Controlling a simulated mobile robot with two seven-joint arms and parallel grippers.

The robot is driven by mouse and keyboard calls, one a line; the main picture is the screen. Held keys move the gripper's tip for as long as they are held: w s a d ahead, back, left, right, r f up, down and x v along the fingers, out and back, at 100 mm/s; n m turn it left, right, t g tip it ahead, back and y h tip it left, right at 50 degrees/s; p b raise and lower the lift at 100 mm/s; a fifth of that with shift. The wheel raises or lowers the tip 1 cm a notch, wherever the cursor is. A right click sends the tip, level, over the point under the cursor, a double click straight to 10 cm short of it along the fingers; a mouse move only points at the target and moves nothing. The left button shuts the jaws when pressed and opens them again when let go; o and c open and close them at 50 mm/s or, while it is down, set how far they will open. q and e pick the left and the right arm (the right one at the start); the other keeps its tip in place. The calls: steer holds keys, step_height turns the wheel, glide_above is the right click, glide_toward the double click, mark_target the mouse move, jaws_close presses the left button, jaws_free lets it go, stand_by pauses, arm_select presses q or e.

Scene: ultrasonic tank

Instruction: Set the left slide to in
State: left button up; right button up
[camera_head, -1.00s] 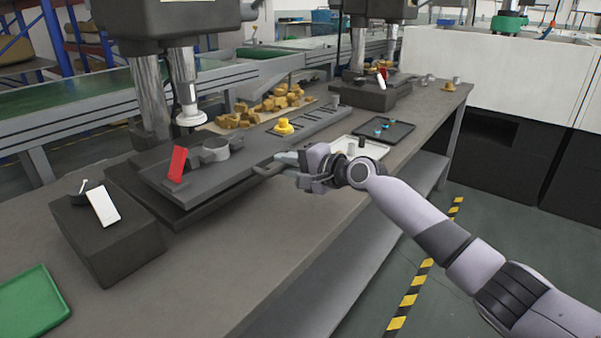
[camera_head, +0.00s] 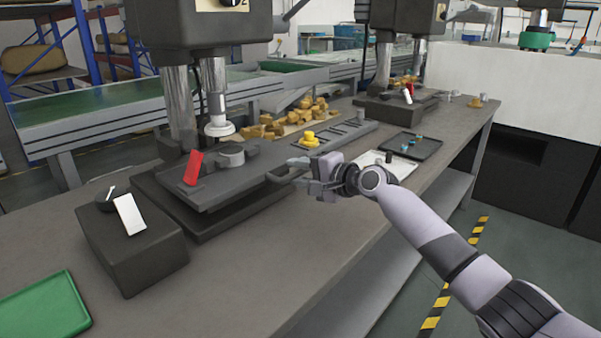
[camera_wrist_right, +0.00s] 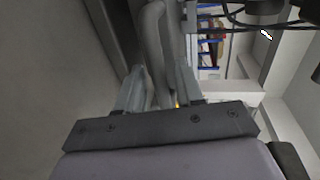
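The left slide (camera_head: 217,190) is a dark plate on the base of the left press. It carries a red block (camera_head: 193,168) and a grey ring holder (camera_head: 231,154). The ring holder sits close to beneath the white round press head (camera_head: 221,129), slightly to its right. The slide's grey bar handle (camera_head: 279,175) sticks out at its right end. My right gripper (camera_head: 302,165) is at this handle. In the right wrist view the handle (camera_wrist_right: 152,45) runs between the fingers (camera_wrist_right: 160,80), which look closed on it; the contact is partly hidden. My left gripper is not in view.
A black box (camera_head: 135,240) with a white switch (camera_head: 130,214) and a green tray (camera_head: 45,308) stand at the left. Yellow-brown parts (camera_head: 298,115), a yellow piece (camera_head: 309,138) and a dark tray (camera_head: 412,146) lie behind my gripper. The front bench top is clear.

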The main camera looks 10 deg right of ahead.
steer(key=p+v, duration=0.1)
steer(key=v, duration=0.6)
stand_by(0.4)
